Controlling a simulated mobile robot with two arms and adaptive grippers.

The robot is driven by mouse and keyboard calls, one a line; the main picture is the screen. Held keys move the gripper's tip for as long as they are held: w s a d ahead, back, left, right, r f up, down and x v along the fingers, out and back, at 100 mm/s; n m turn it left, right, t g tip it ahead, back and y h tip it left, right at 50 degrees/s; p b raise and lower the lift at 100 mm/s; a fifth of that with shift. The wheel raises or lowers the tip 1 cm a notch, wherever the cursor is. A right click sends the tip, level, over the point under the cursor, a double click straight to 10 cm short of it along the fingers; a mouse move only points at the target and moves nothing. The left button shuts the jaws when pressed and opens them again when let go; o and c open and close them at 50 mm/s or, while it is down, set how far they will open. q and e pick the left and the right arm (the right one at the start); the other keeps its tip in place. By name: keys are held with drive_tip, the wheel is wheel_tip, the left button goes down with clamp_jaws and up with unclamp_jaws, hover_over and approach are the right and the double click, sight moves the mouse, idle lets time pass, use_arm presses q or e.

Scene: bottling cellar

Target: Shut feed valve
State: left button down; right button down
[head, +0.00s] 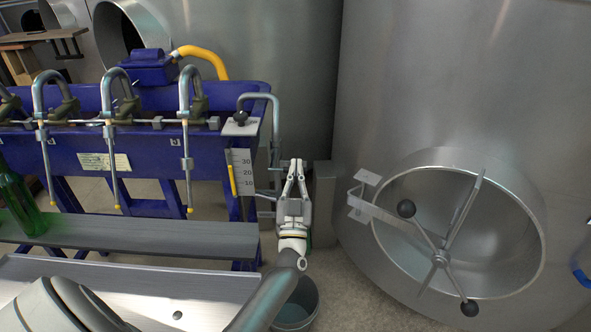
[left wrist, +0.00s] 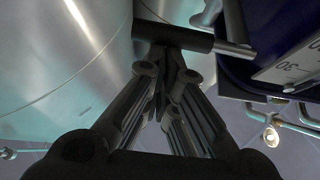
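My left gripper (head: 296,164) is at the right end of the blue filler, beside the steel feed pipe (head: 276,130). Its fingers run together to a narrow tip with no clear gap. In the left wrist view, a dark round bar (left wrist: 172,38), apparently the feed valve's handle, crosses right at the fingertips (left wrist: 172,66). A steel rod (left wrist: 236,50) runs from it towards the blue filler. The bar is hidden in the head view, and I see nothing clearly between the fingers. I cannot tell whether they touch it. My right gripper is not in view.
The blue filler (head: 150,157) with its spouts stands left of the gripper, with a level scale (head: 241,172) at its end. A bucket (head: 298,304) is below my left arm. A large steel tank with an open round hatch (head: 534,247) fills the right.

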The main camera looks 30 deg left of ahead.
use_arm(q)
drive_tip(key=shift+f, duration=0.35)
